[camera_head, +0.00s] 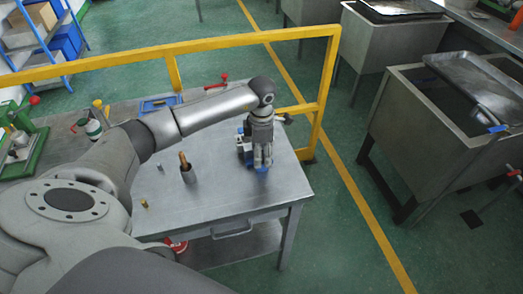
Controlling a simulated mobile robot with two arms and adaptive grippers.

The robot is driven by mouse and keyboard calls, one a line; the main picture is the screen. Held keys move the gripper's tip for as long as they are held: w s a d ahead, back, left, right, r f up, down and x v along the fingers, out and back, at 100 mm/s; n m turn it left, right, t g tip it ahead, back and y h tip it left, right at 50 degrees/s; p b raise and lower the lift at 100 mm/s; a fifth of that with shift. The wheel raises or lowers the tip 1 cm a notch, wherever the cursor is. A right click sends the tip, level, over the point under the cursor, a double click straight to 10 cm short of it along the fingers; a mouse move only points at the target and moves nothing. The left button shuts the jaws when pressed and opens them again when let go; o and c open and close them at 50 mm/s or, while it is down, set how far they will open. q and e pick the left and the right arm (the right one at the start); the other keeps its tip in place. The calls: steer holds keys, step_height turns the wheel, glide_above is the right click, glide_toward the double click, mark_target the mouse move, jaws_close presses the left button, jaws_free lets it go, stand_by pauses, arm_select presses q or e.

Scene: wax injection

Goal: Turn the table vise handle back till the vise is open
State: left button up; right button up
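A small blue and dark vise (240,148) stands near the right end of the grey metal table (225,205). My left arm reaches over the table from the left. My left gripper (262,164) points down in front of the vise and covers much of it. A blue part shows just under the fingertips. The vise handle cannot be made out, and the jaws are hidden. The fingers look close together, but whether they touch or hold anything is too small to tell. My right gripper is not in view.
A metal cup with a brown-handled tool (187,168) and a small brass piece (144,204) stand on the table. A yellow rail (175,72) runs behind it. A green machine (20,145) stands at left. Metal tanks (430,130) stand at right, across open floor.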

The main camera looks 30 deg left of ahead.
arm_select(q)
steer(key=shift+c, duration=0.3)
steer(key=c, duration=1)
steer(key=shift+o, duration=0.2)
